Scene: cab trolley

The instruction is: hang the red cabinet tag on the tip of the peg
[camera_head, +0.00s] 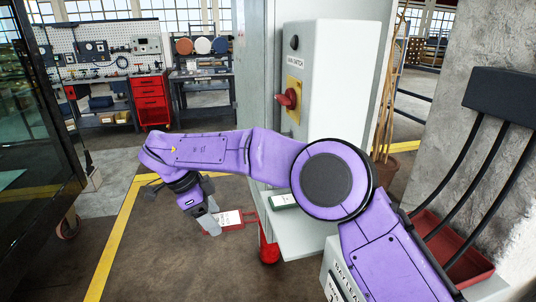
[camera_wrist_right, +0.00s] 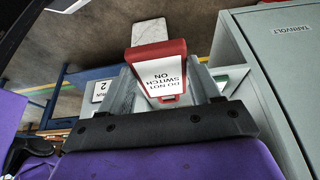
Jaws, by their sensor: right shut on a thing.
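The red cabinet tag (camera_head: 229,219) has a red frame and a white face with dark print. My right gripper (camera_head: 209,219) is shut on it and holds it out in front of the grey shelf, left of the cabinet. In the right wrist view, the tag (camera_wrist_right: 165,88) sits between the two fingers of the gripper (camera_wrist_right: 162,80), and its print reads "DO NOT SWITCH ON", upside down. I cannot make out the peg in either view. My left gripper is not in view.
A grey cabinet (camera_head: 332,75) with a red rotary switch (camera_head: 288,98) stands behind my right arm. A green-edged tag (camera_head: 283,201) lies on the grey shelf (camera_head: 297,238). A red tray (camera_head: 455,250) is at the right. Open floor lies left of the gripper.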

